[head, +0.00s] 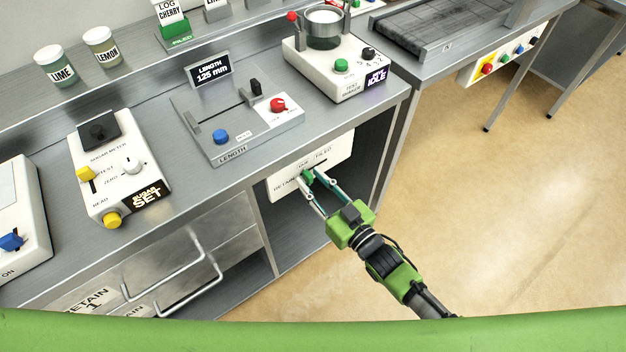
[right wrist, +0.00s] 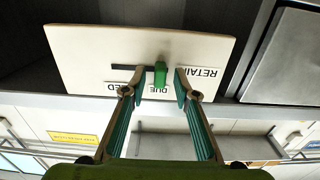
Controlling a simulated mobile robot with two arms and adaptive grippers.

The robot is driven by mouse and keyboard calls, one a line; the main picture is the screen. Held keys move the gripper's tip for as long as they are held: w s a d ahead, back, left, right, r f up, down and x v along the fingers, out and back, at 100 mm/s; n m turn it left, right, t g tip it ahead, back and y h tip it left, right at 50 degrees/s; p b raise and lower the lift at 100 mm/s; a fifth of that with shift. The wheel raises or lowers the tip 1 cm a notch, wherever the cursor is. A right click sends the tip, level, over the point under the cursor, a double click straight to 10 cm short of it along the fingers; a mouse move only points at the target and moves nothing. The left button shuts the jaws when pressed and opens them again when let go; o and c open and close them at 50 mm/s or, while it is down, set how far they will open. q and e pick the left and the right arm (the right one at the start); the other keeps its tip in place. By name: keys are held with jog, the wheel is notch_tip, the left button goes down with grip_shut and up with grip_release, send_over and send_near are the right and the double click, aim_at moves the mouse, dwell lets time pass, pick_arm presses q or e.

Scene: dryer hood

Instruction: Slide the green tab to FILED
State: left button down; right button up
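The green tab (right wrist: 160,74) stands out from a slot in a white panel (right wrist: 85,48) under the bench. In the right wrist view the panel appears upside down. The tab is beside the DUE label, with RETAIN to its right and a partly hidden FILED to its left. The dark slot shows on the FILED side of the tab. My right gripper (right wrist: 153,90) is open, one finger on each side of the tab, with a visible gap at both. The head view also shows the panel (head: 339,150) and right gripper (head: 312,184). My left gripper is not in view.
Above the panel is the steel bench with a LENGTH slider unit (head: 237,120) and a white tester (head: 335,62). Drawers with bar handles (head: 175,283) lie left of the panel. An open dark bay is around the panel, and clear floor (head: 480,200) lies right.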

aim_at(325, 159)
jog(key=shift+w, duration=0.1)
grip_shut()
jog(key=w+d, duration=0.2)
jog(key=d, duration=0.1)
jog(key=w+d+b, duration=0.1)
jog(key=d, duration=0.1)
jog(key=shift+w+d, duration=0.1)
jog(key=shift+w, duration=0.3)
grip_release()
